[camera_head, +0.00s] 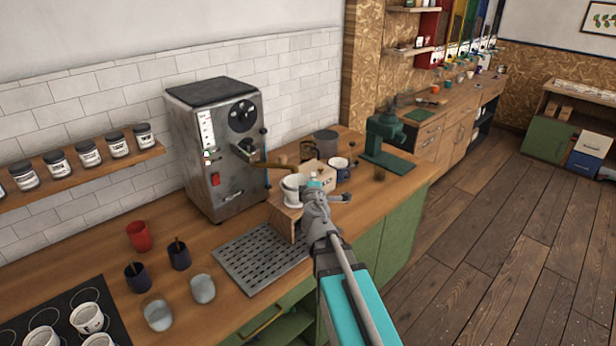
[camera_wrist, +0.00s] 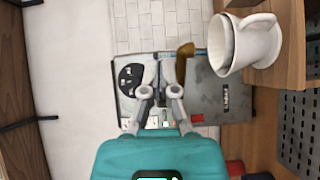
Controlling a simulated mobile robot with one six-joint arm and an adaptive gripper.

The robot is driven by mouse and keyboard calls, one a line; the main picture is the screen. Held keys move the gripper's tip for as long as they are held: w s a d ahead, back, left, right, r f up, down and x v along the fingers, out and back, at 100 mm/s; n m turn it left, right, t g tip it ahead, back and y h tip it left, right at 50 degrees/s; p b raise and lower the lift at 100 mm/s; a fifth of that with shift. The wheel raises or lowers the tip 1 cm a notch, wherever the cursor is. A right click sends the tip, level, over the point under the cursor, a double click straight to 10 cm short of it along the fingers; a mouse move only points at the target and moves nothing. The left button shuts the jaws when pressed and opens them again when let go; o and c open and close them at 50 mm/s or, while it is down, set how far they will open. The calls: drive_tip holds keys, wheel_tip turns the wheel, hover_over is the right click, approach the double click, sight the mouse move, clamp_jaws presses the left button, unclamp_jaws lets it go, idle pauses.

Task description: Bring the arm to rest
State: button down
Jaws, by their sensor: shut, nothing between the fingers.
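My gripper (camera_wrist: 160,78) is shut and empty in the wrist view, its grey fingers in front of the steel machine (camera_wrist: 215,98), which appears turned on its side. In the head view my arm reaches from the bottom over the counter. My gripper (camera_head: 314,182) is small there, its fingers mostly hidden, just right of a white cup (camera_head: 292,188) on a wooden stand (camera_head: 282,219). In the wrist view the white cup (camera_wrist: 256,42) is at the upper right, apart from the fingers.
The steel machine (camera_head: 222,150) stands against the tiled wall. A drip tray (camera_head: 262,260), a red cup (camera_head: 139,236) and dark and grey cups sit on the counter. A green grinder (camera_head: 384,140) stands at the counter's far end. The floor to the right is open.

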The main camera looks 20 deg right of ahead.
idle(0.4)
drive_tip(key=s+d+f+m+g+h, duration=0.3)
drive_tip(key=s+d+f+m+g, duration=0.1)
drive_tip(key=s+f+m+g, duration=0.6)
drive_tip(key=s+a+f+m+g+y, duration=0.4)
drive_tip(key=s+a+f+g+y, duration=0.3)
drive_tip(key=s+a, duration=0.4)
drive_tip(key=shift+s+f+m, duration=0.4)
drive_tip(key=shift+s+f, duration=0.1)
drive_tip(key=shift+s, duration=0.4)
